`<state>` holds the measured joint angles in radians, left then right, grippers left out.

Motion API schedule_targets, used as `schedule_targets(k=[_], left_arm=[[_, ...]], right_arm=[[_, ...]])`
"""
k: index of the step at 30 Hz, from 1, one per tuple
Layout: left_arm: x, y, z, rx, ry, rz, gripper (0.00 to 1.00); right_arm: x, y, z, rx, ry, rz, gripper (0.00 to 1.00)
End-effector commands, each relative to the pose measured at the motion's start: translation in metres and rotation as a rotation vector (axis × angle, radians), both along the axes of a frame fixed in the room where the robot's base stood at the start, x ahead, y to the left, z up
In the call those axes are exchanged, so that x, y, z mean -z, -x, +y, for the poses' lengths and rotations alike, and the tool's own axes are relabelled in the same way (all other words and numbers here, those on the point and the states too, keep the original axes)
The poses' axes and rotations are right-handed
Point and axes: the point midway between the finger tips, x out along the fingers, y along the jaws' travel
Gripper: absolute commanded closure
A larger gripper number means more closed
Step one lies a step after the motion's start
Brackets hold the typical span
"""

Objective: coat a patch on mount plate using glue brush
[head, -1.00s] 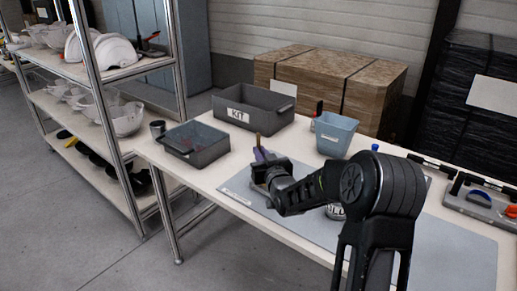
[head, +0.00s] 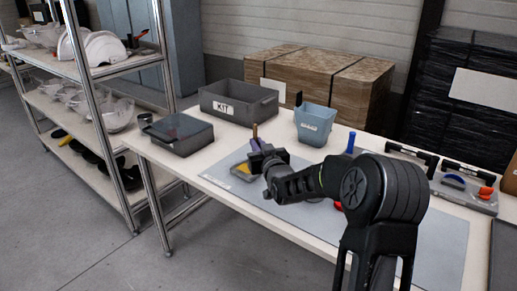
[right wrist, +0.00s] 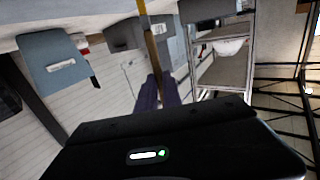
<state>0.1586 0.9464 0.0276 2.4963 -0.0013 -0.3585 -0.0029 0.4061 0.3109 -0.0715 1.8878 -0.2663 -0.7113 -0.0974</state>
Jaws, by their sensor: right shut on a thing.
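My right gripper (head: 256,147) is shut on the brown handle of the brush (head: 255,130), which stands up above its purple fingers. In the right wrist view the brown handle (right wrist: 151,45) runs between the two purple fingertips (right wrist: 158,92). A grey plate with a yellow patch (head: 243,169), apparently the mount plate, lies at the left end of the grey mat (head: 430,235), just below and left of the gripper. I cannot tell whether the brush touches it. My left gripper is not in view.
Behind the gripper stand a KIT bin (head: 238,103), a dark grey box (head: 180,134) and a blue-grey bin (head: 314,124). A blue-handled tool (head: 350,143) stands behind my arm. A tool tray (head: 463,192) lies at right. A shelf rack (head: 165,80) stands left.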

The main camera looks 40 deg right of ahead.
Motion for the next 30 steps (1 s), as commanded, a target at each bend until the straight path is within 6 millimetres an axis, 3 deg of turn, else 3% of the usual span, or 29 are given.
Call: schedule_targets(k=[1, 18, 30], left_arm=[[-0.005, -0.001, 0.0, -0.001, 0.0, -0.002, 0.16], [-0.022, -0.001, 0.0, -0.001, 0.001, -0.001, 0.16], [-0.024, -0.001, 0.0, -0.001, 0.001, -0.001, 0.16]], right_arm=[[-0.017, -0.002, 0.001, -0.002, 0.003, -0.01, 1.0], [-0.067, -0.012, 0.002, -0.006, 0.003, -0.008, 1.0], [-0.073, -0.014, 0.002, -0.007, 0.002, -0.007, 1.0]])
